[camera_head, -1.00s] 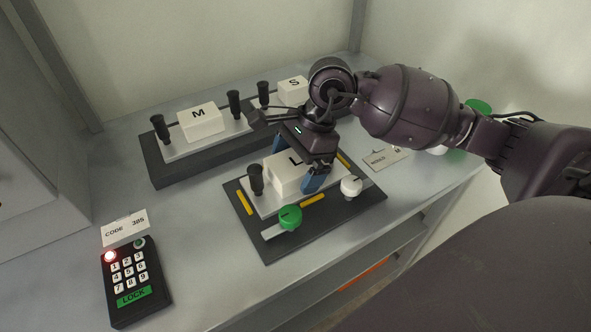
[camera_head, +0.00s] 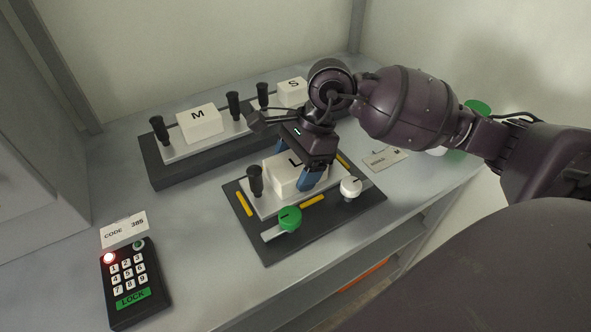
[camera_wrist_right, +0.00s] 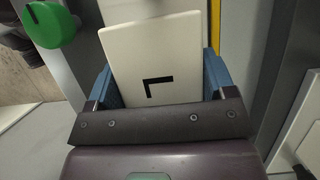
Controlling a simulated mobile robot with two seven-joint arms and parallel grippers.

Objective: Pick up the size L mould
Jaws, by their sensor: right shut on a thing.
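The size L mould is a white block marked L (camera_head: 284,181) on a pale plate, with a black upright handle (camera_head: 255,182) at its left end. It sits on a dark base (camera_head: 262,240). My right gripper (camera_head: 296,165) comes from above, with its blue fingers shut on the white block. In the right wrist view the block (camera_wrist_right: 155,55) fills the gap between the blue fingers (camera_wrist_right: 160,85). The mould's right end is partly hidden by the gripper. My left gripper is not in view.
Moulds M (camera_head: 199,121) and S (camera_head: 292,91) sit on a dark rack behind. A keypad (camera_head: 133,282) with a red light lies front left. The bench between keypad and base is clear.

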